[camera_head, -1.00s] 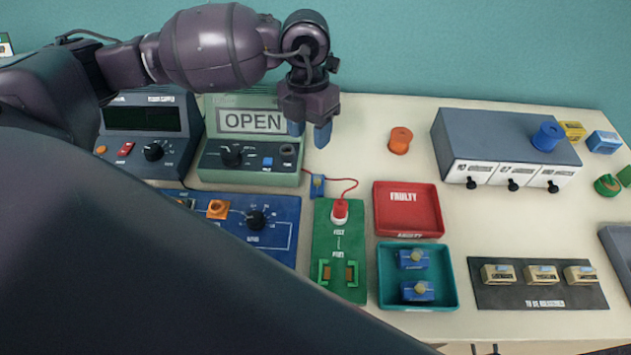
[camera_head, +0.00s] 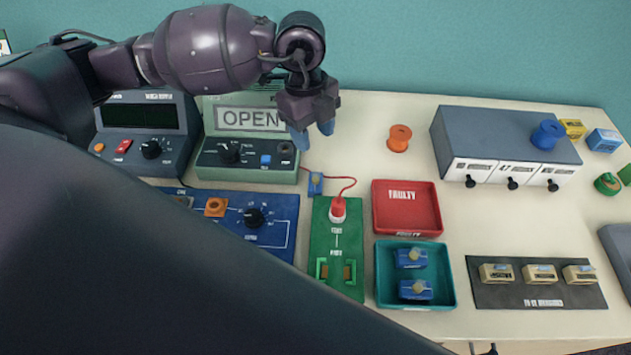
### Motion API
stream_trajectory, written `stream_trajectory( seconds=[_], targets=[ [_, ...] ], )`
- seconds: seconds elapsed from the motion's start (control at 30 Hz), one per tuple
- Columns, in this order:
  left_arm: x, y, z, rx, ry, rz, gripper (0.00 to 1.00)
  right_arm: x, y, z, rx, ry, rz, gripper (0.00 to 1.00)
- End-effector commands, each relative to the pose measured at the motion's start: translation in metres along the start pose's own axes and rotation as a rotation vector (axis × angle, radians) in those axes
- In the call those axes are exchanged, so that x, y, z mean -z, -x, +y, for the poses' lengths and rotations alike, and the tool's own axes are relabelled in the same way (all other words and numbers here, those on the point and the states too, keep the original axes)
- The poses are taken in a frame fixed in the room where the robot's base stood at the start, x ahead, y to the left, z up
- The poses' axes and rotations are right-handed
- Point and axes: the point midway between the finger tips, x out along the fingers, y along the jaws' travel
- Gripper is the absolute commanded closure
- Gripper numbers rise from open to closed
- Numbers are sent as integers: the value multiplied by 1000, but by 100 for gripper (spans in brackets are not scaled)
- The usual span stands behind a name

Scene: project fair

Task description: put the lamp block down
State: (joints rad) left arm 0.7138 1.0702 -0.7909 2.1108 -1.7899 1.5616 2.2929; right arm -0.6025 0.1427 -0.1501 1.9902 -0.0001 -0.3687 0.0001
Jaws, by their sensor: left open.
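My left gripper (camera_head: 314,133) is open and empty, its blue fingertips pointing down beside the right edge of the grey-green meter reading "OPEN" (camera_head: 248,120). A small blue block with a yellowish top (camera_head: 316,185), which looks like a lamp block, sits on the table below the gripper, apart from it. A red lead runs from near it to the red plug on the green board (camera_head: 323,236). Two similar blue blocks, one upper (camera_head: 410,257) and one lower (camera_head: 415,290), lie in the teal tray (camera_head: 381,275). My right gripper is out of view.
A red "FAULTY" tray (camera_head: 406,213) is empty. An orange spool (camera_head: 399,138) stands behind it. A grey box (camera_head: 490,130) with a blue spool on top is at right, above a dark mat (camera_head: 540,297) with several beige blocks. My dark arm covers the lower left.

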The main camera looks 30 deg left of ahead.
Motion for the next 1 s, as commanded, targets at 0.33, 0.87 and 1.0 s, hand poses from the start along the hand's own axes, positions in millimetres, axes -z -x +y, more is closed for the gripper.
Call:
stream_trajectory(
  seconds=[0.33,0.87,1.0],
  targets=[
    [0,-46,1,-3,0,2,52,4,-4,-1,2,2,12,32],
    [-2,-92,6,-3,-1,1,52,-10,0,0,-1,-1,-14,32],
    [-1,-104,6,-2,-2,1,52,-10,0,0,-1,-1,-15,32]
  ],
)
